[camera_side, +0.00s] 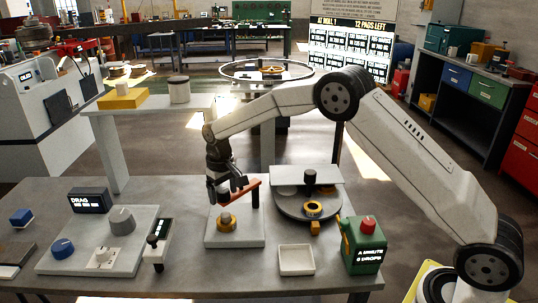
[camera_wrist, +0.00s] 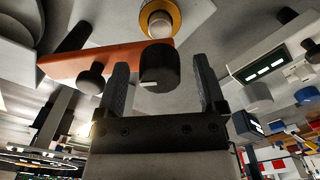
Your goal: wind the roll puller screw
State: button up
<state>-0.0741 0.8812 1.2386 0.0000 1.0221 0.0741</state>
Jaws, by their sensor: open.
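An orange-red crank bar (camera_side: 240,190) stands above a white base plate (camera_side: 211,240) with a brass collar (camera_side: 227,223). In the wrist view the bar (camera_wrist: 70,64) runs left from a dark round knob (camera_wrist: 158,68); a smaller dark knob (camera_wrist: 91,80) is on the bar further left. My gripper (camera_side: 236,187) is at the bar, pointing down. In the wrist view its fingers stand either side of the larger knob, with visible gaps on both sides, so my gripper (camera_wrist: 161,66) is open and holds nothing. The screw's threads are hidden.
A dark round turntable (camera_side: 297,207) with a brass ring is to the right, beside a green box (camera_side: 362,247) with a red knob. A white tray (camera_side: 296,261) lies in front. A control panel with a grey dial (camera_side: 122,220) and a lever unit (camera_side: 157,246) are left.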

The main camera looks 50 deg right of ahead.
grip_shut()
jog(key=shift+m, duration=0.5)
jog(key=m, duration=0.4)
jog(key=shift+m, duration=0.3)
jog(key=m, duration=1)
jog(key=shift+r+m, duration=0.1)
jog(key=shift+m, duration=0.3)
jog(key=m, duration=0.5)
jog(key=shift+m, duration=0.3)
